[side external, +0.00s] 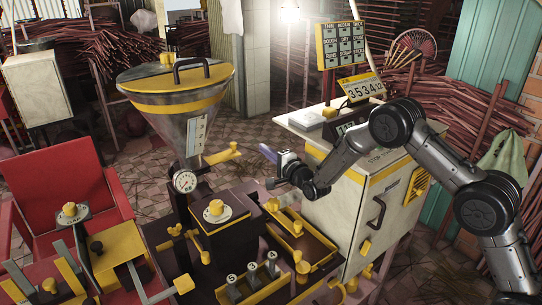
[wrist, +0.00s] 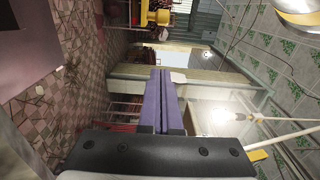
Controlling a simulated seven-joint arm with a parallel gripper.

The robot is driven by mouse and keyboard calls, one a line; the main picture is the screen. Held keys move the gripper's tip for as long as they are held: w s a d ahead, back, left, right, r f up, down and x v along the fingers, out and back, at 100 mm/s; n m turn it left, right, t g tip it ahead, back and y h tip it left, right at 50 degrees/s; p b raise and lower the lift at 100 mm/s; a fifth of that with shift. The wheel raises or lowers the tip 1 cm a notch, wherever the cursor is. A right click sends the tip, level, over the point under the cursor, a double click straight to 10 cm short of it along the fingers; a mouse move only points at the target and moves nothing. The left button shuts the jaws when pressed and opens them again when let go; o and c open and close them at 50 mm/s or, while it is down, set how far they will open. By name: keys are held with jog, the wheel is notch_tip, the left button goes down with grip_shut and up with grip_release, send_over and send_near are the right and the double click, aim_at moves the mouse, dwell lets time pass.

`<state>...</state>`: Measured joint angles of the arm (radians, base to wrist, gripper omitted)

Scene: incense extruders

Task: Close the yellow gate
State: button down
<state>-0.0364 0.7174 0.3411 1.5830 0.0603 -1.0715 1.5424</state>
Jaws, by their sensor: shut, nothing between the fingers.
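A flat yellow plate with a small knob, which looks like the yellow gate (side external: 222,155), sticks out to the right from below the clear hopper. Its inner end is hidden at the hopper's neck. My gripper (side external: 265,150) is in the air to the right of this plate, apart from it, with its fingers pointing up and left. In the wrist view, the two purple fingers of my gripper (wrist: 160,72) lie together with nothing between them. A yellow part (wrist: 155,17) shows at the top of the wrist view; I cannot tell whether it is the gate.
The clear hopper (side external: 185,116) with a yellow lid stands left of my gripper. A white cabinet (side external: 350,185) stands to the right. Below are a dark block with a yellow knob (side external: 215,208) and a tray with several weights (side external: 252,275). A red chair (side external: 70,185) is at left.

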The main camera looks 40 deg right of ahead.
aim_at(229, 153)
jog(key=w+a, duration=0.3)
jog(key=w, duration=0.2)
jog(key=shift+w+a, duration=0.25)
jog(key=shift+a, duration=0.15)
jog(key=a, duration=0.6)
